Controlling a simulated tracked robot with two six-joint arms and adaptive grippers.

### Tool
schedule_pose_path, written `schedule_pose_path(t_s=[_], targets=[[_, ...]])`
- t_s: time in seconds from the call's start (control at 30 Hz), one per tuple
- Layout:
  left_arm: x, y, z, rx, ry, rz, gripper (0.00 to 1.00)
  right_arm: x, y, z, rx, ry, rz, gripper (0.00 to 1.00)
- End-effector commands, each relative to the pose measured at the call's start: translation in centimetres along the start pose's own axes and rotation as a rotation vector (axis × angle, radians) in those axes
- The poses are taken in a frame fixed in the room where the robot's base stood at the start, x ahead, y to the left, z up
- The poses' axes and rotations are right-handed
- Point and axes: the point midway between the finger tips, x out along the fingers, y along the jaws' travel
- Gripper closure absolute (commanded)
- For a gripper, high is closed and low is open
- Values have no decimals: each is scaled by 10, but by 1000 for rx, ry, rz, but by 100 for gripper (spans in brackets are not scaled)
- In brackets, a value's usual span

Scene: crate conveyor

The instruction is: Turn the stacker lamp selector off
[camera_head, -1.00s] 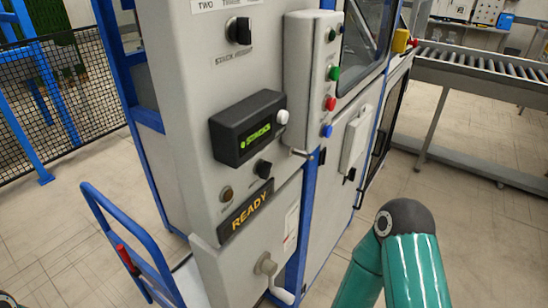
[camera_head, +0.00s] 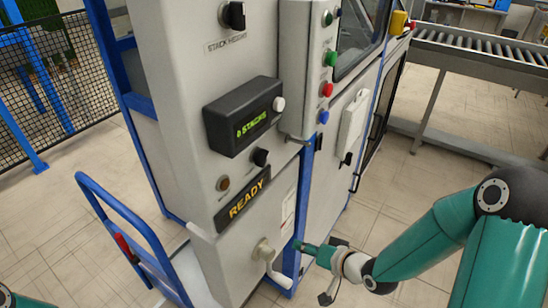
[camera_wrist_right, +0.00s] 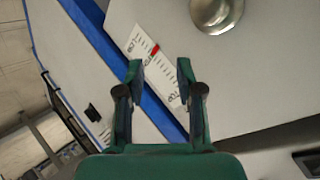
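A small black selector knob (camera_head: 260,157) sits on the grey cabinet front (camera_head: 170,100), just above the yellow READY sign (camera_head: 243,199). A dark amber lamp (camera_head: 223,183) is left of it. The small lettering by them is too blurred to read, so I cannot confirm which is the stacker lamp selector. My right gripper (camera_head: 303,246) is low at the cabinet's right edge, below and right of the knob. In the right wrist view the gripper (camera_wrist_right: 159,68) has its fingers apart with nothing between them. My left gripper is out of view.
A larger stack height knob (camera_head: 232,15), a STACKS display box (camera_head: 240,118) and a button box (camera_head: 308,65) are above. A white crank handle (camera_head: 266,255) projects near my gripper. A blue trolley frame (camera_head: 120,215) stands left; a roller conveyor (camera_head: 480,50) is at back right.

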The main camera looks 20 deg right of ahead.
Motion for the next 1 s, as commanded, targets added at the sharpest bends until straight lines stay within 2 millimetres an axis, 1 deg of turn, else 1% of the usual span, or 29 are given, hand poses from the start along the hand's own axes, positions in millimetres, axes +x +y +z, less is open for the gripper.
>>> schedule_pose_path(t_s=[0.03, 0.07, 0.1, 0.17, 0.2, 0.23, 0.3, 0.4, 0.43, 0.53, 0.6, 0.67, 0.77, 0.87, 1.0], targets=[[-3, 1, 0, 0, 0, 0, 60, -29, -13, -47, -7, 120, -66, 64], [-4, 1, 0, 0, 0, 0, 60, -46, -24, -68, -11, 178, -115, 64], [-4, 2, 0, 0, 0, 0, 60, -70, -38, -92, -21, 241, -180, 64], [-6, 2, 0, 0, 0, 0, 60, -109, -60, -118, -46, 309, -276, 64], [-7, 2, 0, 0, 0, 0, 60, -133, -75, -129, -66, 337, -336, 64], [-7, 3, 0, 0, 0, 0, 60, -151, -85, -134, -81, 349, -377, 64], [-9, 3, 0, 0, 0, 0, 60, -187, -108, -138, -118, 352, -458, 64], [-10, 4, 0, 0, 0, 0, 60, -224, -132, -131, -161, 320, -535, 64], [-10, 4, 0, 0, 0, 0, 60, -232, -137, -128, -171, 307, -550, 64], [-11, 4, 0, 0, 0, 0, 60, -250, -149, -117, -191, 266, -583, 64], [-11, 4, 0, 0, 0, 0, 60, -256, -154, -113, -198, 245, -594, 64], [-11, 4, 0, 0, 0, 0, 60, -257, -157, -111, -200, 237, -599, 64], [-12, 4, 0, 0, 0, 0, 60, -253, -161, -111, -201, 232, -604, 64], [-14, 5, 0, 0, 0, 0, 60, -245, -168, -113, -200, 231, -606, 64], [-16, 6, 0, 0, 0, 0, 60, -229, -180, -116, -200, 229, -607, 64]])
